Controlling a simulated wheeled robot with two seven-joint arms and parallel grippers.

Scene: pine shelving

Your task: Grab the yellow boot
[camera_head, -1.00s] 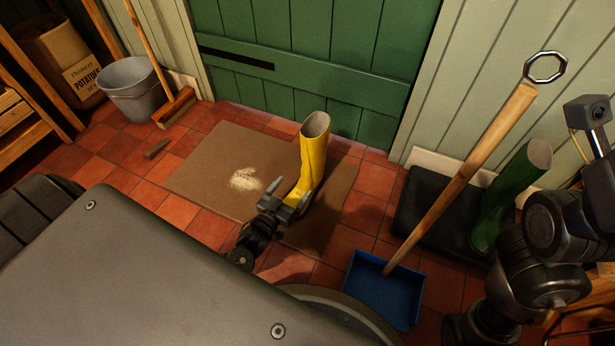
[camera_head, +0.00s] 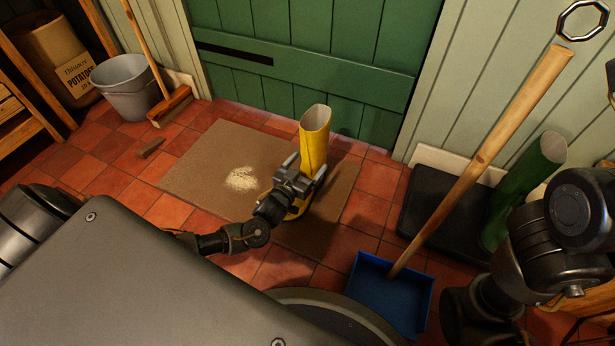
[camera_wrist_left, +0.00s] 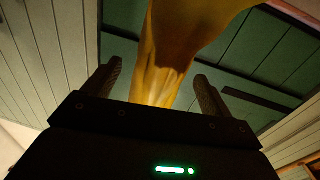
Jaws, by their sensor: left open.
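The yellow boot (camera_head: 314,145) stands upright on the brown mat (camera_head: 205,178) in front of the green door. My left gripper (camera_head: 304,168) is at the boot's shaft, on the near side, and hides part of its lower half. In the left wrist view the boot (camera_wrist_left: 165,60) rises between the two fingers of my left gripper (camera_wrist_left: 157,85). The fingers are open, one on each side of the boot, with gaps to it. My right arm shows at the right edge of the head view, but I do not make out its gripper.
A blue dustpan (camera_head: 390,292) with a long wooden handle is to the right. A grey bucket (camera_head: 130,88), a broom (camera_head: 168,103) and a potato sack (camera_head: 75,65) are at the left. A pale spill (camera_head: 241,179) lies on the mat.

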